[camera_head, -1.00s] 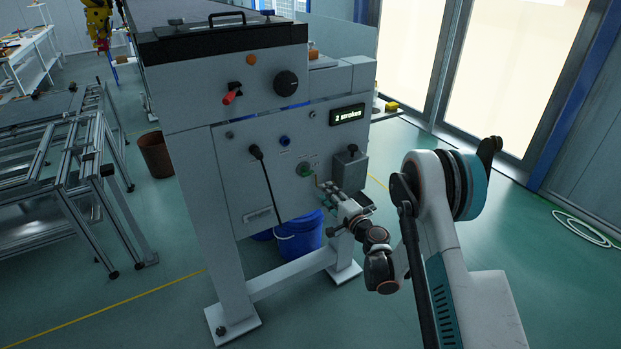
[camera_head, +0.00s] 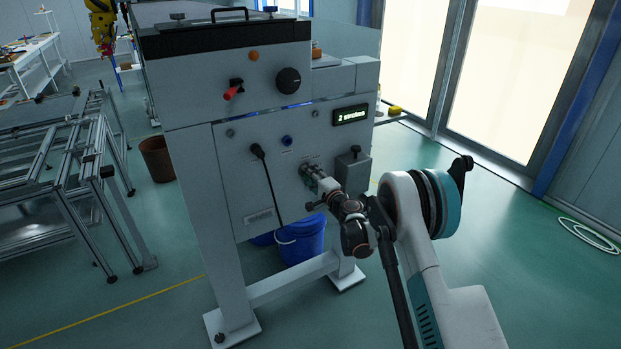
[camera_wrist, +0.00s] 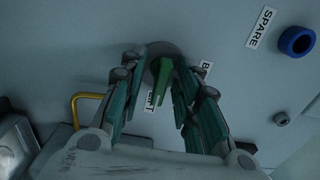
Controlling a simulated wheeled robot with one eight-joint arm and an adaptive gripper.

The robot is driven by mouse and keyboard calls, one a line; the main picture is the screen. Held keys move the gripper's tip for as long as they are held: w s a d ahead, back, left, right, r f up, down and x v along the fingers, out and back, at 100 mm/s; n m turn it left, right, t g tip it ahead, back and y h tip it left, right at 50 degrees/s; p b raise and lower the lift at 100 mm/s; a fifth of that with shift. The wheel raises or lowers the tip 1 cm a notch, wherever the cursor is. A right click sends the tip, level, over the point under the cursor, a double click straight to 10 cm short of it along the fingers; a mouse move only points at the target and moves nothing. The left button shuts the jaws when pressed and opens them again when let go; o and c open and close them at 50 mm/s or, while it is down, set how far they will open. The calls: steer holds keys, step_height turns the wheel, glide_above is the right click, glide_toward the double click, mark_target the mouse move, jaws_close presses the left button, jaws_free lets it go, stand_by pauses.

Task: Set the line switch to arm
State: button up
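A green selector knob (camera_wrist: 162,80) on a round grey base projects from the panel in the wrist view. My gripper (camera_wrist: 160,76) is open, with one finger on each side of the knob and a gap still showing beside it. White labels beside the knob are partly hidden by the fingers; only a "T" and a "B" show, so I cannot read the position names. In the head view my gripper (camera_head: 313,172) is at the front of the panel (camera_head: 240,180) and hides the green knob.
A blue ring (camera_wrist: 297,41) sits beside the "SPARE" label (camera_wrist: 262,27). A yellow handle (camera_wrist: 86,102) is near the left finger. The panel also carries a black cable (camera_head: 267,185), a red lever (camera_head: 233,92), a black dial (camera_head: 288,81) and a display (camera_head: 350,115).

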jaws_close()
steer(key=shift+n, duration=0.4)
steer(key=n, duration=0.3)
steer(key=shift+n, duration=0.3)
steer(key=n, duration=0.4)
steer(key=shift+n, duration=0.3)
stand_by(0.4)
jaws_free()
